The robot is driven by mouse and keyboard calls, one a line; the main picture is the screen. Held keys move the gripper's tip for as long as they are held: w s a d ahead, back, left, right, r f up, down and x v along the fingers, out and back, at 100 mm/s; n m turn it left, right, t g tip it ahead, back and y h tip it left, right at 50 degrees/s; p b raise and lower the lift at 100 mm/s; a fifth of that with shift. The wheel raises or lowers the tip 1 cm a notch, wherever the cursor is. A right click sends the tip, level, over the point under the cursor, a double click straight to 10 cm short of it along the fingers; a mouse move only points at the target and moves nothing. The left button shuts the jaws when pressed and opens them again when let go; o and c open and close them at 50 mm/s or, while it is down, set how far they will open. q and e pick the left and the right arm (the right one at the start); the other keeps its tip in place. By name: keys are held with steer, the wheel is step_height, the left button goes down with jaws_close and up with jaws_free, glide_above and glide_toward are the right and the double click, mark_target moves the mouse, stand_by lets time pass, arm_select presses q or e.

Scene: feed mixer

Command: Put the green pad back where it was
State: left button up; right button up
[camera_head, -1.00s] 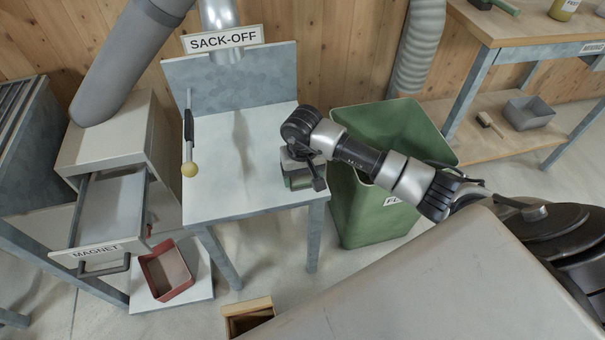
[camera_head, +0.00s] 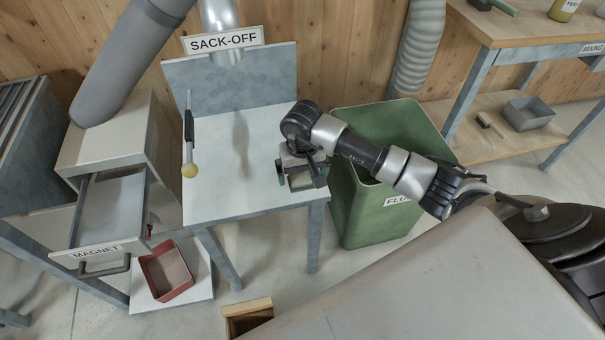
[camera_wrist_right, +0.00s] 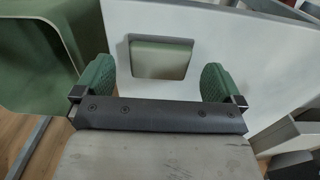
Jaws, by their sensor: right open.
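The green pad, a flat grey-green square with rounded corners and a darker edge (camera_wrist_right: 160,58), lies on the white top of the sack-off table (camera_head: 235,190). In the head view the pad (camera_head: 301,181) shows partly below my right gripper (camera_head: 301,177), near the table's front right corner. My right gripper is open. In the right wrist view its two green ribbed fingertips (camera_wrist_right: 157,82) stand on either side of the pad, with a gap on both sides. My left gripper is not in view.
The green bin (camera_head: 375,215) stands close at the table's right. The open magnet drawer (camera_head: 110,210) and a red tray (camera_head: 167,273) lie further left. The middle of the table top is clear.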

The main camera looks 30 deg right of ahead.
mark_target(302, 178)
arm_select(q)
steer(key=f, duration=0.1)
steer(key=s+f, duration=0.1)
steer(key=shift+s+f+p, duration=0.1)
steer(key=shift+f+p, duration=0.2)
steer(key=shift+p, duration=0.1)
arm_select(e)
step_height(302, 178, up, 11)
steer(key=shift+f, duration=0.15)
